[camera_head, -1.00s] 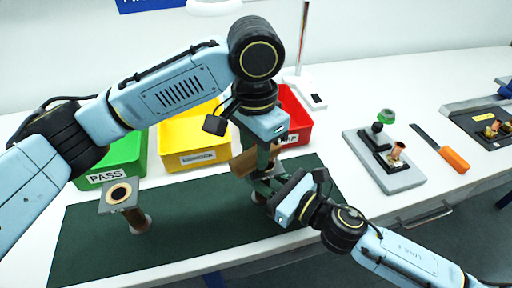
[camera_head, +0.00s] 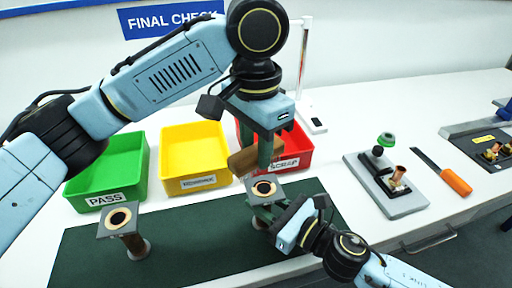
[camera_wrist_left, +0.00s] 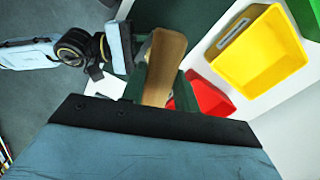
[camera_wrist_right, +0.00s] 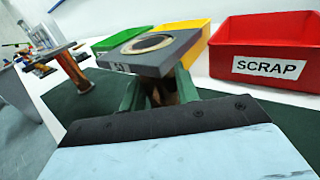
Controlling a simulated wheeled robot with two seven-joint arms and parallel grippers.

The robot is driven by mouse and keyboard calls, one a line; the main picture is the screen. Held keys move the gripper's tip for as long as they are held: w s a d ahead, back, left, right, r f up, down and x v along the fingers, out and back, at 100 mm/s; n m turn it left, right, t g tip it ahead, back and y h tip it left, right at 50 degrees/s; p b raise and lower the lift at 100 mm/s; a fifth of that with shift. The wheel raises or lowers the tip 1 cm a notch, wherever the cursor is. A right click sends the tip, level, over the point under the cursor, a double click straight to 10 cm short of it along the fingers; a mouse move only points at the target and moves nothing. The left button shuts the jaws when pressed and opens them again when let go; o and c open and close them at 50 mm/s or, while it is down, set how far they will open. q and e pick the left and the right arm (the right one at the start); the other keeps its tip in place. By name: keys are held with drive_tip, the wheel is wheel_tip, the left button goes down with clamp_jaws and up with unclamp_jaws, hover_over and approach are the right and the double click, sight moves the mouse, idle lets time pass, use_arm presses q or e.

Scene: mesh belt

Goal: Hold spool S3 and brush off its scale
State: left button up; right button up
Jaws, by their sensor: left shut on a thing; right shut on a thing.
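My right gripper (camera_head: 264,214) is shut on a spool (camera_head: 264,188) and holds it upright over the mat, its square grey flange with a dark ring facing up. In the right wrist view this flange (camera_wrist_right: 187,48) shows clearly, with a label on its edge too small to read surely. My left gripper (camera_head: 266,152) is shut on a brown wooden-handled brush (camera_head: 242,160), just above and behind the spool's flange. The brush handle also shows in the left wrist view (camera_wrist_left: 165,60); its bristles are hidden. I see no clear scale on the flange top.
A second spool (camera_head: 120,220) stands on the dark green mat (camera_head: 190,240) at left. Green PASS (camera_head: 92,200), yellow (camera_head: 200,182) and red SCRAP (camera_head: 290,162) bins line the back. A grey fixture (camera_head: 400,202) and an orange-handled tool (camera_head: 455,181) lie right.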

drive_tip(key=o, duration=1.2)
drive_tip(key=shift+c, duration=0.2)
drive_tip(key=v, duration=1.2)
drive_tip(key=shift+s, duration=0.1)
